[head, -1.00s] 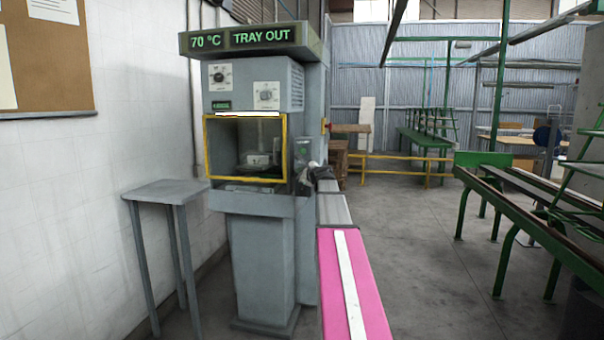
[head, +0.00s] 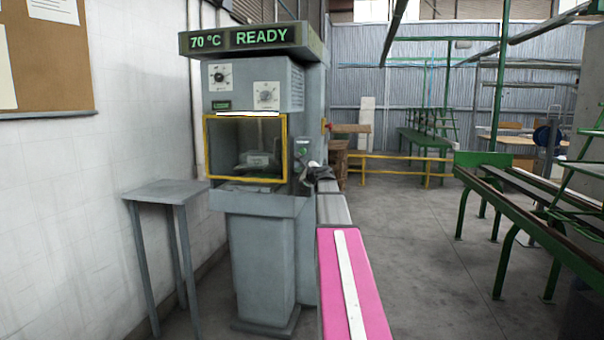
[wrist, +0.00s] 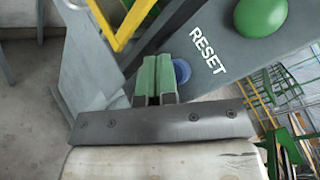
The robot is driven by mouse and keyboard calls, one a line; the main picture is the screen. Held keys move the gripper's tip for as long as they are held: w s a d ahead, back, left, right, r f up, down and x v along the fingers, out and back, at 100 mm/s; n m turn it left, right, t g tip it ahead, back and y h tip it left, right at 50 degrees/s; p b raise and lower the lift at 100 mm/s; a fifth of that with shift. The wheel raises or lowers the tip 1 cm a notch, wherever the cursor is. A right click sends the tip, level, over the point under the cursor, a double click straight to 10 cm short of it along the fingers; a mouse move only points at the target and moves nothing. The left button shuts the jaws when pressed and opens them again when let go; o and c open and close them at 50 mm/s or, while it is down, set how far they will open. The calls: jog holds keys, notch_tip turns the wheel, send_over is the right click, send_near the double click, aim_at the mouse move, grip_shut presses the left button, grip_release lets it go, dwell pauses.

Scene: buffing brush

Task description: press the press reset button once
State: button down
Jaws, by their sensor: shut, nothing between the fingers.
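The press (head: 262,215) is a grey machine with a yellow-framed window; its sign (head: 240,38) reads "70 °C READY". In the wrist view, a blue round button (wrist: 183,70) sits beside the word RESET on the grey panel (wrist: 205,30). My gripper (wrist: 156,62) has its green fingers shut together, empty, with their tips at the left edge of the blue button and covering part of it. I cannot tell if they touch it. In the head view my gripper (head: 309,167) is at the press's right front side, and the blue button cannot be made out.
A large green button (wrist: 260,14) is on the same panel, beyond the RESET label. The yellow window frame (wrist: 122,22) is close to the left of my fingers. A small grey table (head: 165,190) stands left of the press. Open floor (head: 430,260) lies to the right.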

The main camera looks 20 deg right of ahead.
jog(key=shift+s+a, duration=0.3)
jog(key=shift+s, duration=0.1)
jog(key=shift+s, duration=0.1)
jog(key=s+a, duration=0.1)
jog(key=s, duration=0.1)
jog(key=s+a, duration=0.1)
jog(key=s, duration=0.1)
jog(key=shift+a, duration=0.4)
dwell(0.6)
jog(key=s+a+f+n+g, duration=0.3)
jog(key=a+f+n, duration=0.15)
jog(key=f, duration=0.45)
jog(key=s+a+f+n+g+y, duration=0.1)
jog(key=s+a+f+n+g, duration=0.2)
jog(key=a+f, duration=0.45)
jog(key=s+a+f+n+g, duration=0.2)
jog(key=s+a+f+n, duration=0.2)
jog(key=f, duration=0.6)
jog(key=s+a+f+n+g+h, duration=0.2)
jog(key=s+f+n, duration=0.4)
jog(key=s+f, duration=0.3)
jog(key=s+a+f+n+g+h, duration=0.2)
jog(key=s+a+f+n+g, duration=0.2)
jog(key=s+f, duration=0.6)
jog(key=s+n+g, duration=0.2)
jog(key=s, duration=0.1)
jog(key=shift+a+f+g+h, duration=0.2)
jog(key=shift+f+g+h, duration=0.1)
jog(key=shift+g, duration=0.1)
